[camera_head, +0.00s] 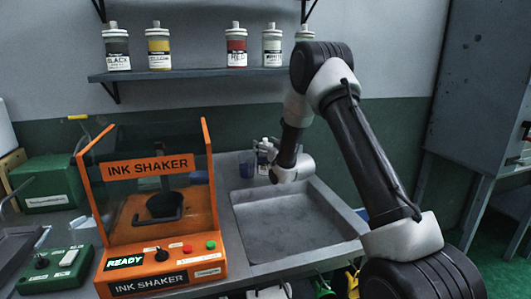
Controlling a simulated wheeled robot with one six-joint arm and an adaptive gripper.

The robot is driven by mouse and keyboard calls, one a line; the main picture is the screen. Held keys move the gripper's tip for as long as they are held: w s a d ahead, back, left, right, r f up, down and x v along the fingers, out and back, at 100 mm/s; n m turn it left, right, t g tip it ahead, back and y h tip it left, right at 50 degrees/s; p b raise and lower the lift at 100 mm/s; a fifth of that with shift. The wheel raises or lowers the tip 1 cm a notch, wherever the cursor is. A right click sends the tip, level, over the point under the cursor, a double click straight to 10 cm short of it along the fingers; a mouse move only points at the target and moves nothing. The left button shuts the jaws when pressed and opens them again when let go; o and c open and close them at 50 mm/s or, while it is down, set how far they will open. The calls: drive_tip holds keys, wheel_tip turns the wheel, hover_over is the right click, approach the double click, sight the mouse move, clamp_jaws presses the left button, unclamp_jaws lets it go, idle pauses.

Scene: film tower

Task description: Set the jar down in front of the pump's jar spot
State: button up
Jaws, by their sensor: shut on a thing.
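My arm comes up from the lower right, bends above the sink and ends in a pale wrist over the sink's back left. My gripper's jaws are not visible at the wrist, so its hold cannot be seen. A small jar or bottle with a blue part (262,160) shows just left of the wrist, by the sink's back edge; I cannot tell whether it stands there or is held. No pump and no jar spot can be made out clearly.
The orange ink shaker (160,285) stands left of the grey sink (290,232), its display reading READY. A green control box (58,268) is at far left. Several ink jars, including a red-labelled one (236,47), stand on the wall shelf (200,74). The sink is empty.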

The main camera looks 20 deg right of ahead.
drive_tip(key=shift+f, duration=1.15)
drive_tip(key=shift+f, duration=0.15)
drive_tip(key=o, duration=1.7)
drive_tip(key=shift+o, duration=0.2)
